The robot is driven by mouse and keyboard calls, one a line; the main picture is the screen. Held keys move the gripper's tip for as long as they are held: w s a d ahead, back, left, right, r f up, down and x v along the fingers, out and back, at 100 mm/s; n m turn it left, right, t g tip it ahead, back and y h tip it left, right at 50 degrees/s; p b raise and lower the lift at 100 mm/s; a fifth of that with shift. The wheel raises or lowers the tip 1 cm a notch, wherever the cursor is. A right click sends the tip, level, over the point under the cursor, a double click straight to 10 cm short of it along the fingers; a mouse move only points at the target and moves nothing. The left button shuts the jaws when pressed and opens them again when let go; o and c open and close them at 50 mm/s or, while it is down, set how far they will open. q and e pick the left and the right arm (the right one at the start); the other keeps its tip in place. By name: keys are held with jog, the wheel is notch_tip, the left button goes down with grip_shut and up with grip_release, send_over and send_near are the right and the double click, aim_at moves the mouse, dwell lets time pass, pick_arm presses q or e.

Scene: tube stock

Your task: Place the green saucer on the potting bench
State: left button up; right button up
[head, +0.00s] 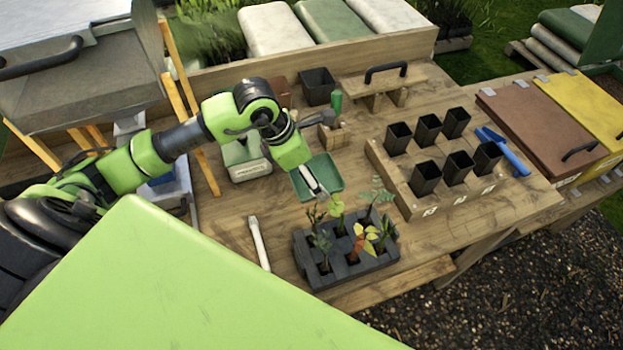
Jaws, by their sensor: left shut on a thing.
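The green saucer (331,171) is a shallow, square-sided dish near the middle of the head view, over the wooden potting bench (225,218). My left gripper (318,188) reaches down to it from the upper left and is shut on it. The gripper hides part of the saucer. I cannot tell whether the saucer touches the bench top or is held a little above it. My right gripper is not in view.
A dark tray of seedlings (345,262) stands just in front of the saucer. A wooden rack (400,186) with several black pots is to the right. A green-and-white box (245,160) is to the left. A pale stick-like tool (259,243) lies left of the seedlings.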

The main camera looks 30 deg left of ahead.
pick_arm(q)
jog(key=shift+f, duration=0.75)
notch_tip(320, 180, down, 3)
jog(key=shift+p, duration=0.65)
jog(key=shift+f, duration=0.4)
jog(key=o, duration=1)
